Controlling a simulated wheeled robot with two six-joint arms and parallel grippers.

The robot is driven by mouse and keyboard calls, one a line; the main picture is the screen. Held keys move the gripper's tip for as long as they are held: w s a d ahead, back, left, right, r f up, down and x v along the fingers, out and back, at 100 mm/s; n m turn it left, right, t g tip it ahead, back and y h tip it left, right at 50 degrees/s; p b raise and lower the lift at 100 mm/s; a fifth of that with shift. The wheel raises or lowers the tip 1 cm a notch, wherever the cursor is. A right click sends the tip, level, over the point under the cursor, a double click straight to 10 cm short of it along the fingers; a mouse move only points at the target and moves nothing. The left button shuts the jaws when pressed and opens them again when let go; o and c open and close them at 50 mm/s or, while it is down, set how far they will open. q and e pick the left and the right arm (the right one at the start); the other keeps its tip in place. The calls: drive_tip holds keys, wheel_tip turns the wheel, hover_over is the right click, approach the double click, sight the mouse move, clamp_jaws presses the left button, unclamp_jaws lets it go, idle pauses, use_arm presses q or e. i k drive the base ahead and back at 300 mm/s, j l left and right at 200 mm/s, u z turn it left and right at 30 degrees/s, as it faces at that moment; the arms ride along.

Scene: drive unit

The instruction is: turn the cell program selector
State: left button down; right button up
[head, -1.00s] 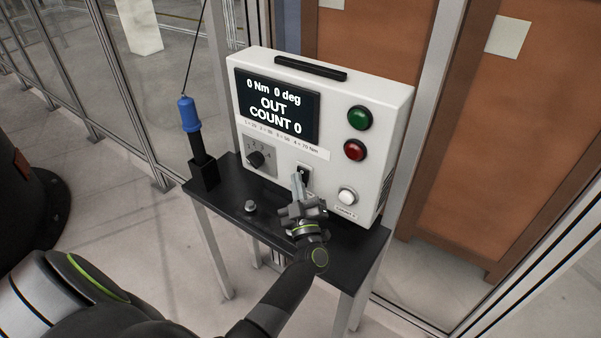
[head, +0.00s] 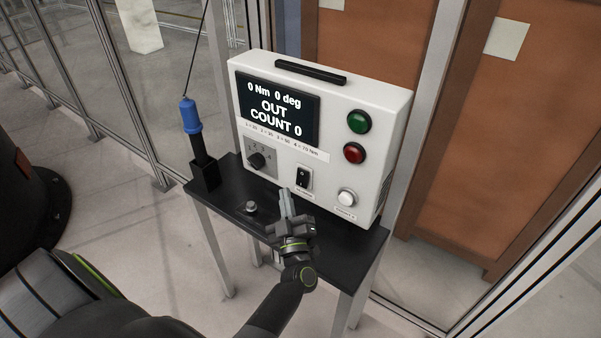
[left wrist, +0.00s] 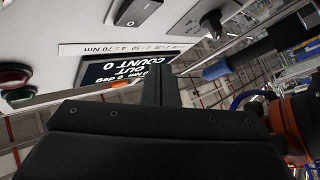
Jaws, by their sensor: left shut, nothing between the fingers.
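The program selector is a black rotary knob (head: 256,160) on a grey plate marked 1 to 4, at the lower left of the white control box (head: 376,110). The knob also shows at the top of the left wrist view (left wrist: 211,24). My left gripper (head: 286,194) is shut and empty, in front of the box's lower edge. It is below and right of the knob and apart from it, just left of a black rocker switch (head: 303,178). The display (head: 277,108) reads 0 Nm, 0 deg, OUT, COUNT 0. My right gripper is not in view.
A green button (head: 359,121), a red button (head: 354,153) and a white button (head: 347,197) sit at the box's right. A blue-handled tool (head: 190,115) stands in a holder at the left. A small grey metal part (head: 251,207) lies on the black table (head: 226,192).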

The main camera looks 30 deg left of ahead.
sight(257, 160)
drive_tip(key=u, duration=1.3)
